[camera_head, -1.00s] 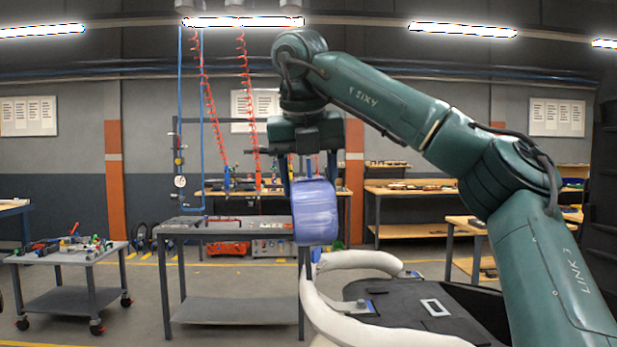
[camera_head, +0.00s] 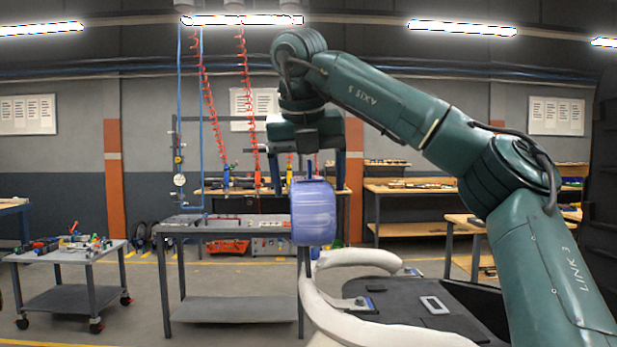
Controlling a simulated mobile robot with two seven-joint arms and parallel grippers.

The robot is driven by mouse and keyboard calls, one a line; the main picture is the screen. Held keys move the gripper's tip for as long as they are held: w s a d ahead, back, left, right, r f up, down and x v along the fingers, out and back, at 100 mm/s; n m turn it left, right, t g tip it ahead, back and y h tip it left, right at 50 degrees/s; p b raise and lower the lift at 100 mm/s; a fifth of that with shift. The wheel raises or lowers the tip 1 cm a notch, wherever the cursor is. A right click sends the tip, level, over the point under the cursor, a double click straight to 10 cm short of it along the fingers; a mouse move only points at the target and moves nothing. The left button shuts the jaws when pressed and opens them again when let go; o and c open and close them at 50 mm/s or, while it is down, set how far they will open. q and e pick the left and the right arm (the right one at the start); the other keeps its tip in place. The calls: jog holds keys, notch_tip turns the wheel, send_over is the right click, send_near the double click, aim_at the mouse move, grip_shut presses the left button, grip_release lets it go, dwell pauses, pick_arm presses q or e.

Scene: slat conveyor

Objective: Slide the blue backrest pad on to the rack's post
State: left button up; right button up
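The blue backrest pad (camera_head: 313,213) is a rounded, upright block near the middle of the view. My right gripper (camera_head: 308,182) comes down from above with its fingers spread wide on either side of the pad's top. A gap shows between the left finger and the pad; the right finger is close to the pad's right edge. The pad stays up above the near end of a white curved frame (camera_head: 360,330). My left gripper is out of view.
A black panel (camera_head: 395,305) lies within the white frame at lower right. A grey table (camera_head: 230,310) stands behind and left of the pad. A wheeled cart (camera_head: 65,298) with tools stands far left. Open floor lies between them.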

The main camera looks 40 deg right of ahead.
jog(key=shift+f, duration=0.2)
jog(key=shift+p+v, duration=0.45)
jog(key=shift+v, duration=0.75)
pick_arm(q)
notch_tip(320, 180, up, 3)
jog(key=p, duration=0.3)
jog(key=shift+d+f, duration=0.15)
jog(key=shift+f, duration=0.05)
pick_arm(e)
jog(key=v, duration=1.1)
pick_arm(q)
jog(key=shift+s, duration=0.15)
